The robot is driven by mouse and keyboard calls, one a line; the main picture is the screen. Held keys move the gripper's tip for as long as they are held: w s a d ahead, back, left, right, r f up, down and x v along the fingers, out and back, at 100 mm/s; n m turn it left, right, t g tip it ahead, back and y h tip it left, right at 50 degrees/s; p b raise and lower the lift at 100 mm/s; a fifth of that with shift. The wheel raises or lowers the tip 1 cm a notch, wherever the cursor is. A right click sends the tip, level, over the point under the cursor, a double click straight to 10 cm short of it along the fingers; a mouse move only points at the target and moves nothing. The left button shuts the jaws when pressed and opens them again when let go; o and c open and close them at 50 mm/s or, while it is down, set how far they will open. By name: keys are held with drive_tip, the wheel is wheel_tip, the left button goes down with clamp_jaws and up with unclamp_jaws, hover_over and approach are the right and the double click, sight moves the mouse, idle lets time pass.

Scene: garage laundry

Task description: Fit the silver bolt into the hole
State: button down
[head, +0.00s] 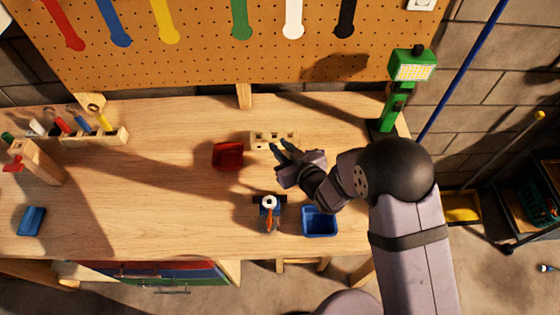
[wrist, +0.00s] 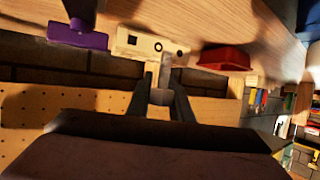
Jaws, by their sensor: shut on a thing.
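My gripper (wrist: 163,88) is shut on the silver bolt (wrist: 161,96), which shows between the fingers in the wrist view. The bolt's narrow end points toward the pale block with holes (wrist: 143,44). The block shows a dark square opening, a ringed round hole and another small opening. In the head view the block (head: 259,136) lies on the workbench toward the back, and my gripper (head: 280,150) is at its near right side. The bolt cannot be made out there. It looks apart from the block in the wrist view, but the exact gap is unclear.
A red bin (head: 228,156) stands just left of the block. A green lamp (head: 390,105) stands back right. A purple object (wrist: 78,36) is left in the wrist view.

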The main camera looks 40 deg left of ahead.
drive_tip(key=w+a+r, duration=0.2)
drive_tip(key=a+r, duration=0.1)
drive_tip(key=a, duration=0.2)
drive_tip(key=w+a+r+n+g, duration=0.1)
drive_tip(key=w+a+r, duration=0.2)
drive_tip(key=a, duration=0.3)
drive_tip(key=shift+w+r, duration=0.25)
drive_tip(key=shift+w, duration=0.05)
drive_tip(key=shift+f, duration=0.15)
drive_tip(key=shift+f+b, duration=3.65)
drive_tip(key=shift+f, duration=0.55)
drive_tip(key=shift+f+b, duration=0.5)
drive_tip(key=shift+f, duration=0.1)
